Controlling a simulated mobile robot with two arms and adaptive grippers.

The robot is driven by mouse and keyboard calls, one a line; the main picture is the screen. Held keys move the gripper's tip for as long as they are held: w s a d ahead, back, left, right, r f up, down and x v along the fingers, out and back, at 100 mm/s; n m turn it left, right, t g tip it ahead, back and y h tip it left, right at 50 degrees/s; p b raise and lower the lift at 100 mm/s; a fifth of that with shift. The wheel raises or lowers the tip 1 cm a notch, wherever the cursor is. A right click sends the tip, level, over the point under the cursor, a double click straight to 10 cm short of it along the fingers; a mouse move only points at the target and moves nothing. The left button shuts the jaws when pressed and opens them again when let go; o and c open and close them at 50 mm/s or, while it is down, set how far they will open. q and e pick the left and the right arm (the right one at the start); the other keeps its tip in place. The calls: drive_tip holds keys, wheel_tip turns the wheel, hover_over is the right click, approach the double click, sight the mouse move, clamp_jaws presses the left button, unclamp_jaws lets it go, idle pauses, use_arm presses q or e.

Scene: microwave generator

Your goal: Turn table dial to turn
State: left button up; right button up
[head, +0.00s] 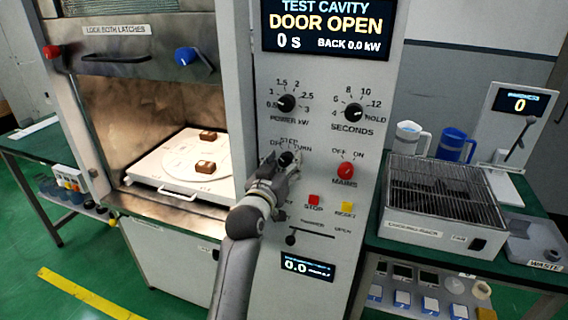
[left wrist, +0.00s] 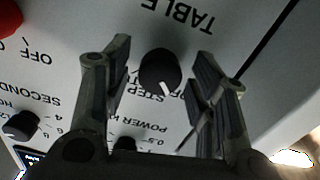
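The black table dial (head: 286,158) is on the front panel, below the power dial and partly hidden by my left gripper (head: 283,170). Its STEP and TURN labels show in the head view. In the left wrist view, which is upside down, the dial (left wrist: 160,69) sits between my open left fingers (left wrist: 162,60), with a gap on each side. Its white pointer mark points to the lower right there, near the STEP label. The turntable (head: 185,162) in the open cavity carries two brown blocks (head: 205,167). My right gripper is not in view.
The panel also has the power dial (head: 286,103), seconds dial (head: 353,112), red mains knob (head: 346,170), stop button (head: 314,199) and yellow reset button (head: 347,206). A cooling rack (head: 440,187) stands at the right. The display (head: 328,27) reads DOOR OPEN.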

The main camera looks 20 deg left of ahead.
use_arm(q)
drive_tip(key=c, duration=0.9)
drive_tip(key=shift+o, duration=0.2)
drive_tip(key=m+p, duration=0.2)
drive_tip(key=m, duration=0.1)
drive_tip(key=shift+r+m+p, duration=0.15)
drive_tip(key=shift+m+p, duration=0.15)
drive_tip(key=shift+p, duration=0.05)
drive_tip(key=m+p, duration=0.1)
drive_tip(key=m, duration=0.1)
drive_tip(key=shift+m+p, duration=0.3)
drive_tip(key=shift+m, duration=0.1)
drive_tip(key=m+p, duration=0.3)
drive_tip(key=m, duration=0.3)
drive_tip(key=m+p, duration=0.1)
drive_tip(key=m, duration=0.4)
drive_tip(key=shift+m+p, duration=0.3)
